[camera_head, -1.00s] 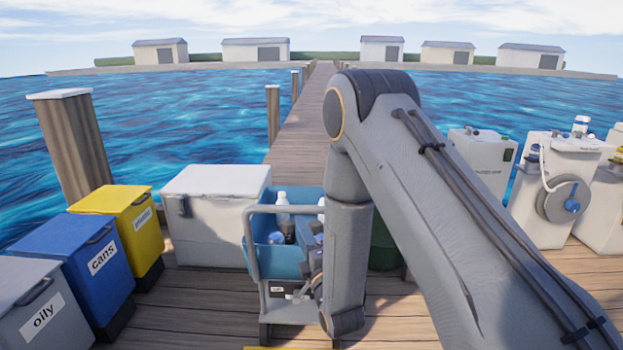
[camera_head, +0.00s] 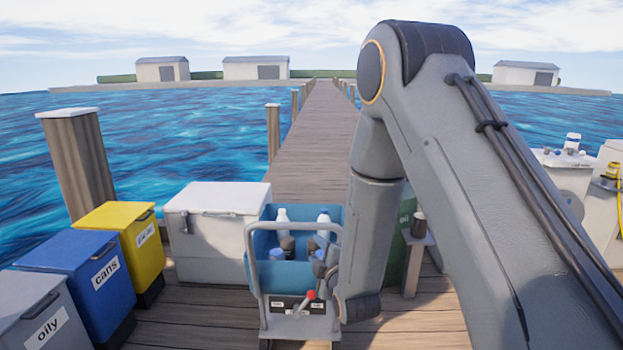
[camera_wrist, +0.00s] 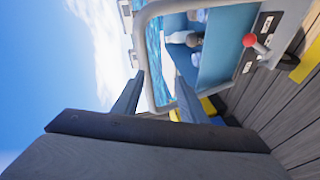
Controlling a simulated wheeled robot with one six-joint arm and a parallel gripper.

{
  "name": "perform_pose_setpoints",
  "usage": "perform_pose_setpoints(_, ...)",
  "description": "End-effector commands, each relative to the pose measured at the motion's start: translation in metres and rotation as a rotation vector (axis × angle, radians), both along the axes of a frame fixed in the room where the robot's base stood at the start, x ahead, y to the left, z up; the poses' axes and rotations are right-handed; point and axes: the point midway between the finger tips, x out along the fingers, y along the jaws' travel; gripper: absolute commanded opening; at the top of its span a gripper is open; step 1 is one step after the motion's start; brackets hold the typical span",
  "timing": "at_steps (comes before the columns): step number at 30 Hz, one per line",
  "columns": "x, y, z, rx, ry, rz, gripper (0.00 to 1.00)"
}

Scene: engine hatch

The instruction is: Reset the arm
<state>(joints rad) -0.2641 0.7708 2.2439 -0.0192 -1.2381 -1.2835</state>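My arm rises from the lower right of the head view, bends at its elbow at the top and hangs down in the middle. My gripper (camera_wrist: 160,88) shows in the wrist view with its two fingers apart and nothing seen between them. In the head view my gripper is mostly hidden beside the forearm. A cart with a blue tub (camera_head: 262,272) stands left of the forearm. The tub holds white bottles (camera_head: 282,217) and dark items. The cart's grey rail (camera_wrist: 153,60) and a red knob (camera_wrist: 249,41) show beyond the fingers in the wrist view.
Bins marked oily (camera_head: 40,315), cans (camera_head: 85,262) and a yellow bin (camera_head: 128,235) stand at left. A white chest (camera_head: 215,215) is behind the cart. A green drum (camera_head: 413,255) and small post (camera_head: 420,240) stand right of the forearm. The pier (camera_head: 318,150) beyond is clear.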

Motion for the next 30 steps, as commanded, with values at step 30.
perform_pose_setpoints(30, -0.339, -0.173, 0.090, 0.722, 1.294, -1.267, 0.39)
